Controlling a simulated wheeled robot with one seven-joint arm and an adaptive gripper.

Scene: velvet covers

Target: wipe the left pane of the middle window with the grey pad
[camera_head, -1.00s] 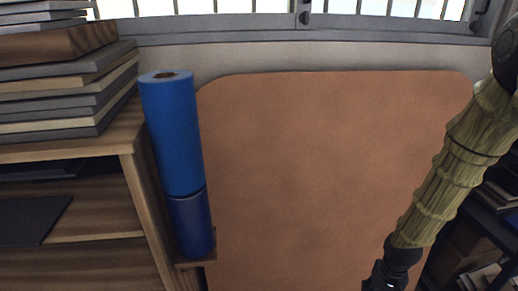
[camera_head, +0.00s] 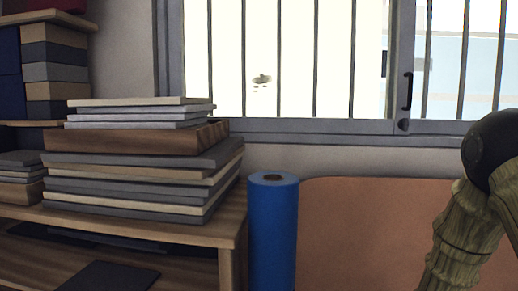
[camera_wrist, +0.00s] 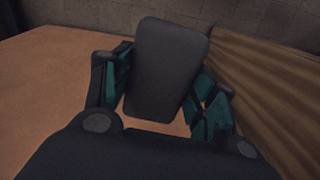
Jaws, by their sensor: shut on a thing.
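The grey pad (camera_wrist: 168,62) is a dark, rounded rectangle in the wrist view. My gripper (camera_wrist: 162,92) is shut on it, with a teal-lined finger on each side. The window's left pane (camera_head: 290,50) is bright behind several thin upright bars in the head view. A small grey-brown smudge (camera_head: 262,79) with specks below it shows on this pane. A dark handle (camera_head: 407,91) is on the frame at the pane's right. In the head view my gripper and the pad are out of sight; only an arm part shows at right.
Below the window, a brown board (camera_head: 370,225) stands beside a blue roll (camera_head: 272,230). A wooden shelf (camera_head: 232,235) at left carries a tall stack of books or slabs (camera_head: 140,160). The wrist view shows a wooden surface (camera_wrist: 270,85) close on the right.

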